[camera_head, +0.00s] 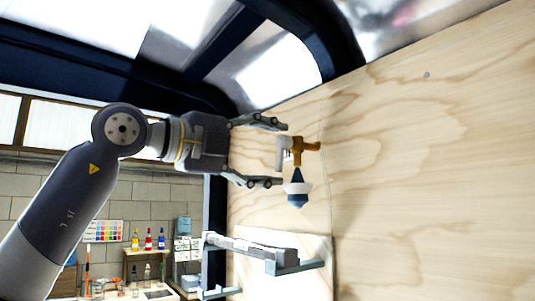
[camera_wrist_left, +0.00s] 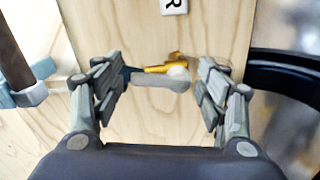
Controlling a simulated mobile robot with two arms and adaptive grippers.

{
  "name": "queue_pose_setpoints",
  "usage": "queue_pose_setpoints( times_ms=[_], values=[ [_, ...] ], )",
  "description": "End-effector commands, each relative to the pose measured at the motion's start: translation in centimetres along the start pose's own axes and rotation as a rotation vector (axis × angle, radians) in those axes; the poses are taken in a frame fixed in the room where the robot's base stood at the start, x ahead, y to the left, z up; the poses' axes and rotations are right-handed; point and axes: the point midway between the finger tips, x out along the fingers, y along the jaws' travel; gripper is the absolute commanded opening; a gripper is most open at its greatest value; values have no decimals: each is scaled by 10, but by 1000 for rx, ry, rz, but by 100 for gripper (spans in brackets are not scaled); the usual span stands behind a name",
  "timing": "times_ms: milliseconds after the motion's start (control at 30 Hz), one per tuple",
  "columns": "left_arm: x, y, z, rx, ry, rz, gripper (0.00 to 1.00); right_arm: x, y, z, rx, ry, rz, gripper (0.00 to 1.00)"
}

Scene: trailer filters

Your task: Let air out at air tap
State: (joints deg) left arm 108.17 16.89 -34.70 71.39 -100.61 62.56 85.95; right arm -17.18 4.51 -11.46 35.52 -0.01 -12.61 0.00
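The air tap (camera_head: 300,146) is brass-yellow and sticks out from the plywood wall, with a pale grey handle (camera_head: 282,152) on its left side. A blue and white cone-shaped piece (camera_head: 298,190) hangs below it. My left gripper (camera_head: 281,154) is open, one finger above and one below the handle's level. In the left wrist view the tap (camera_wrist_left: 165,69) and its grey handle (camera_wrist_left: 160,82) lie between the spread fingers (camera_wrist_left: 160,92). The left finger partly hides the dark blue part there. I cannot tell whether a finger touches anything.
A plywood wall (camera_head: 430,190) fills the right side. A dark frame post stands left of the wall. Small bottles (camera_head: 148,240) stand on a bench at the far lower left. A white label (camera_wrist_left: 173,5) is on the wall.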

Motion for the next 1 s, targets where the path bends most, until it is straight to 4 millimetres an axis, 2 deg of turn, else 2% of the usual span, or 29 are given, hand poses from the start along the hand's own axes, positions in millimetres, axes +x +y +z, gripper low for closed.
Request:
queue_pose_setpoints(
  times_ms=[300,433,567,800,1000],
  values=[
    [0,1,-1,1,2,2,72,0,3,1,-1,-2,4,0],
    [-9,1,0,0,0,1,72,0,3,1,-1,-2,4,0],
    [-32,1,1,2,-2,1,72,0,2,1,-1,-1,2,0],
    [-83,1,2,1,-3,1,72,0,1,0,0,-1,2,0],
    [-112,1,1,0,0,2,72,0,1,0,0,-1,1,0]
  ],
)
